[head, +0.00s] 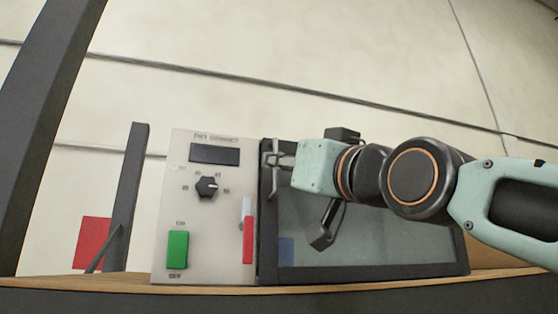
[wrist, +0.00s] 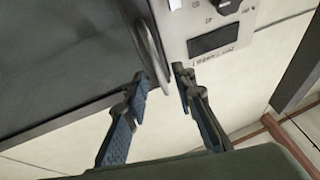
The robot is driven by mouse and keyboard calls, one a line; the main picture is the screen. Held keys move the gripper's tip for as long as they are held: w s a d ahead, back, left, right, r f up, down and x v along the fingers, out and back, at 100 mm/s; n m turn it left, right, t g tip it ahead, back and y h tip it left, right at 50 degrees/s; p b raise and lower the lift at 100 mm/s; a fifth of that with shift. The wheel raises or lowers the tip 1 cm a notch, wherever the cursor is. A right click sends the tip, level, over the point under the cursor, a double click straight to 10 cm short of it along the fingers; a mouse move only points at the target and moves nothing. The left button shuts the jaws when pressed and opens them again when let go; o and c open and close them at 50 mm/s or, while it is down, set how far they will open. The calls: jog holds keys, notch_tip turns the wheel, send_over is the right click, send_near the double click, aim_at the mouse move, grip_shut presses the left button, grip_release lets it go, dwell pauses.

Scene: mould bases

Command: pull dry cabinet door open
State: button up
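The dry cabinet has a pale control panel (head: 205,215) on the left and a dark-framed glass door (head: 365,271) on the right. The door looks shut, its left edge against the panel. A curved grey handle (wrist: 152,52) stands on the door beside the panel in the wrist view. My gripper (head: 271,160) is at the door's upper left edge. In the wrist view my gripper (wrist: 160,77) is open, its fingertips on either side of the handle's near end. I cannot tell whether either finger touches it. My arm hides part of the door.
The panel carries a display (head: 214,154), a black knob (head: 206,187), a green switch (head: 177,249) and a red piece (head: 248,240). A dark upright post (head: 125,200) and a red panel (head: 92,243) stand to the left. A pale wall (head: 300,60) is behind.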

jog(key=shift+x, duration=0.9)
jog(key=shift+c, duration=0.3)
grip_shut()
